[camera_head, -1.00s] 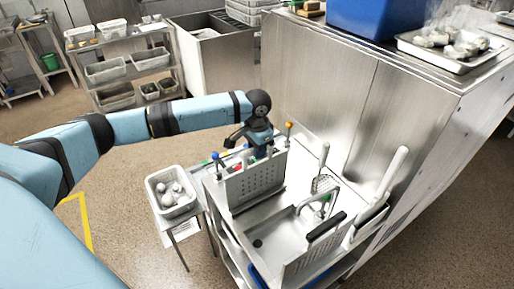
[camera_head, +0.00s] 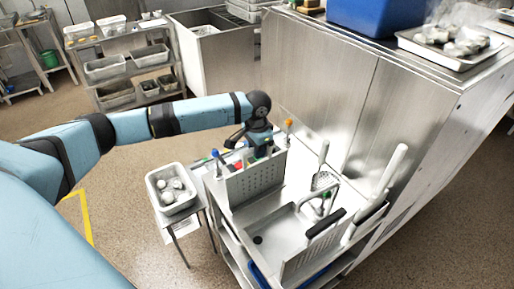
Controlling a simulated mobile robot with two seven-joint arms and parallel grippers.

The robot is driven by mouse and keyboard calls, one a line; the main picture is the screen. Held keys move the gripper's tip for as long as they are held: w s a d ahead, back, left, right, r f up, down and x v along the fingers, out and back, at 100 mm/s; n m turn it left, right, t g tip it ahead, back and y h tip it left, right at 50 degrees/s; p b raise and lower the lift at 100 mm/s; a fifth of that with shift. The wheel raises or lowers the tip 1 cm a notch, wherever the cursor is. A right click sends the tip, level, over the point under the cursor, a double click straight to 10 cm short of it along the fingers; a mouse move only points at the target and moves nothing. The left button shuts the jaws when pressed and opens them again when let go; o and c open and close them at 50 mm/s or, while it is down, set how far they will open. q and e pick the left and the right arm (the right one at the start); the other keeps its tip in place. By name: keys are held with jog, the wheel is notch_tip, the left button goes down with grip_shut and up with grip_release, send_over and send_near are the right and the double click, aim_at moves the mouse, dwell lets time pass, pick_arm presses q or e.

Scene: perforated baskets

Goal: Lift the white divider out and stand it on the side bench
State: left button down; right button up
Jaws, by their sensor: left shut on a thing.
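My left gripper (camera_head: 257,150) is at the far side of a perforated steel basket (camera_head: 256,181) at the back left of the sink unit. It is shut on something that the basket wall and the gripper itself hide. I cannot make out a white divider for certain. A small steel side bench (camera_head: 179,230) stands left of the sink unit. My right gripper is not in view.
A pale tub (camera_head: 152,188) with several rounded pieces takes up much of the side bench. A tap (camera_head: 318,191), a slotted turner (camera_head: 323,170) and a long white handle (camera_head: 393,169) rise at the sink's right. Tall steel cabinets (camera_head: 340,90) stand behind.

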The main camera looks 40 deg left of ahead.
pick_arm(q)
jog(key=c, duration=1.1)
grip_release()
jog(key=shift+o, duration=1.1)
notch_tip(320, 180, up, 14)
jog(key=b, duration=0.1)
